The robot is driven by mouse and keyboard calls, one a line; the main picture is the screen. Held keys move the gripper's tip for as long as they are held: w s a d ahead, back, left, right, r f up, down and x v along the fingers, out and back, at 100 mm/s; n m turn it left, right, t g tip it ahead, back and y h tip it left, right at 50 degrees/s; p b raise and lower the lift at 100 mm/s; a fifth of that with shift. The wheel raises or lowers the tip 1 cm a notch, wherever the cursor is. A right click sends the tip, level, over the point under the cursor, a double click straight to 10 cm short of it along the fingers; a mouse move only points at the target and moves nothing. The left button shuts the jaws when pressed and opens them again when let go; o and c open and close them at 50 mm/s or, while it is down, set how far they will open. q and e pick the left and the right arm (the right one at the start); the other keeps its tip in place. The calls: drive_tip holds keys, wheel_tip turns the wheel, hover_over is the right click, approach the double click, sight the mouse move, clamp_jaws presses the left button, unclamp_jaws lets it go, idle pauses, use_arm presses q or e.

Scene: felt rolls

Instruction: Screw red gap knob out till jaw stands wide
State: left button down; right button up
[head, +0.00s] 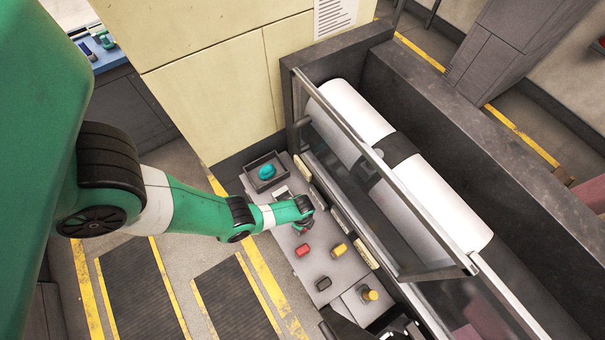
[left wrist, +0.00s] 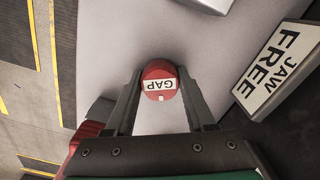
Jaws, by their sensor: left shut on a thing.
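The red gap knob (left wrist: 159,68) is a round cap with a white GAP label, seen upside down in the left wrist view. My left gripper (left wrist: 160,90) is shut on it, one finger on each side. In the head view my left gripper (head: 304,226) reaches down to the grey control panel (head: 322,262) and mostly hides the knob. A white sign reading JAW FREE (left wrist: 283,68) lies beside the knob. I cannot tell from these frames how wide the jaw stands. My right gripper is not clearly in view.
A red control (head: 303,250), a yellow knob (head: 340,249), a dark button (head: 323,284) and another yellow knob (head: 369,294) sit close by. A tray with a teal object (head: 267,172) is at the panel's far end. A framed guard (head: 425,228) leans over the white rolls (head: 440,205).

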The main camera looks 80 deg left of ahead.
use_arm(q)
drive_tip(key=m, duration=0.5)
drive_tip(key=shift+f, duration=0.1)
drive_tip(key=shift+m, duration=0.7)
drive_tip(key=m, duration=0.6)
drive_tip(key=shift+m, duration=0.4)
drive_tip(key=shift+c, duration=2)
unclamp_jaws()
